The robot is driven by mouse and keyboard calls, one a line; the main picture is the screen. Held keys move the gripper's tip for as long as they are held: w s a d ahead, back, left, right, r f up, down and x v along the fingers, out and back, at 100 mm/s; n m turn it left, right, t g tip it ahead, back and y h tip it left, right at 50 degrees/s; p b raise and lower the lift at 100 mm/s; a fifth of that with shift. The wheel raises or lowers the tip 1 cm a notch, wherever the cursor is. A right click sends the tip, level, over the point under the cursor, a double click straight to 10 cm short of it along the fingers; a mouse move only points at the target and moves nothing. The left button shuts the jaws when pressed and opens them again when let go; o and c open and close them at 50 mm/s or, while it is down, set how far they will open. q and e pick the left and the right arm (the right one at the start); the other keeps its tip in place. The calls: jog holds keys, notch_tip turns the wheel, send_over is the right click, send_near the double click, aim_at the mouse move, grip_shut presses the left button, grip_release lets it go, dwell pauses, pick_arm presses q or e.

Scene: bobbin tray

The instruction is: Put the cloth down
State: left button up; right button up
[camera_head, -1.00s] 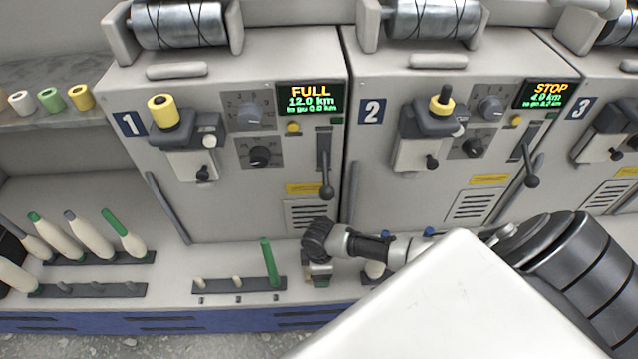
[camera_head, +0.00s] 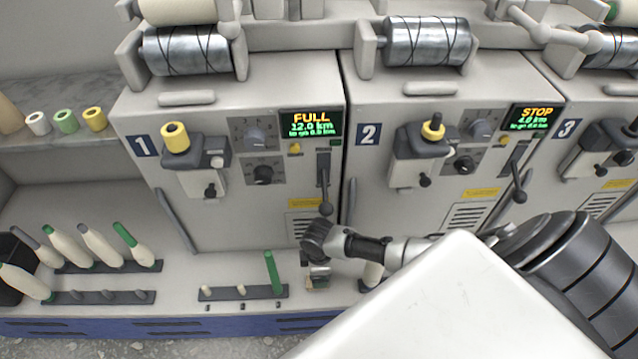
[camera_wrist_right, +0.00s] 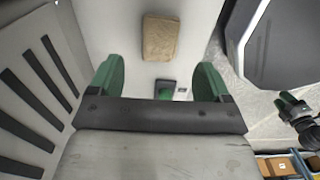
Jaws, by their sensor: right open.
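The cloth (camera_wrist_right: 160,38) is a tan folded pad in the right wrist view. It lies on the pale machine ledge, beyond my fingertips and apart from them. My right gripper (camera_wrist_right: 158,78) has its green fingers spread wide with nothing between them. In the head view my right gripper (camera_head: 318,280) is low over the ledge below machines 1 and 2; the cloth there is too small and covered to make out clearly. A dark gripper with green fingers at the right edge of the wrist view looks like my left gripper (camera_wrist_right: 291,104); its opening is unclear.
A peg rack (camera_head: 222,295) with a green tube (camera_head: 273,272) stands left of the right gripper. Racks of bobbins (camera_head: 100,243) fill the left ledge. Machine 1's lever (camera_head: 325,207) hangs above the gripper. A vented panel (camera_wrist_right: 40,85) is close beside it.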

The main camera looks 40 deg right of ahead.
pick_arm(q)
jog(key=shift+s+a+f, duration=0.1)
jog(key=shift+s+a, duration=0.1)
jog(key=shift+s, duration=0.7)
